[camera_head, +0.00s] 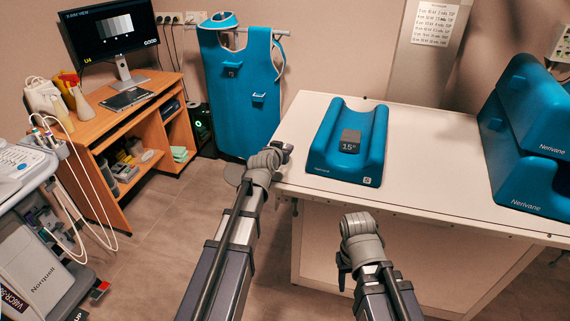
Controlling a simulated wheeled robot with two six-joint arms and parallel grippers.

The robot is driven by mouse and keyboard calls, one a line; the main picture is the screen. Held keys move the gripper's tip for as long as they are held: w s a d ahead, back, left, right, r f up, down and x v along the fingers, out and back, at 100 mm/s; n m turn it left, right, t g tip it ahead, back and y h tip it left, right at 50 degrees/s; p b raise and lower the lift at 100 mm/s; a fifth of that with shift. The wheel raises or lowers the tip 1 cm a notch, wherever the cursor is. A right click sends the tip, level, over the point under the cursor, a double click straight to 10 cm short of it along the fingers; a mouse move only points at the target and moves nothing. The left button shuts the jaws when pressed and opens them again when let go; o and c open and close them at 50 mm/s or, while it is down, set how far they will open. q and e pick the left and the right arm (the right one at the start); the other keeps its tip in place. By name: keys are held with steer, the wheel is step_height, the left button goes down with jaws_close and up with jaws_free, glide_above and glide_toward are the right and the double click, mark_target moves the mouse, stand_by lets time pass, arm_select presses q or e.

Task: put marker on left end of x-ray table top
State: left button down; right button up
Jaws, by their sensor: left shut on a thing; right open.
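The x-ray table top (430,200) is a long white surface across the middle and right. My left gripper (284,153) is at the table top's left end, close to its edge. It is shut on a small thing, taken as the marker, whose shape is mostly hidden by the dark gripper. I cannot tell whether that thing touches the table top. My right gripper (345,272) is open and empty, low in front of the table's front edge.
A blue cradle cushion (325,150) with a grey 15° block (350,140) lies on the table, right of my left gripper. Stacked blue cushions (520,140) fill the right end. A blue apron (235,100) hangs behind the left end. The strip beside the cradle is bare.

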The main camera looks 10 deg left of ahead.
arm_select(q)
steer(key=shift+f, duration=0.1)
step_height(320, 180, down, 4)
steer(key=b, duration=0.3)
steer(key=shift+r, duration=0.25)
steer(key=shift+b, duration=0.3)
steer(key=shift+f, duration=0.2)
steer(key=shift+c, duration=2.3)
jaws_free()
steer(key=shift+r, duration=0.1)
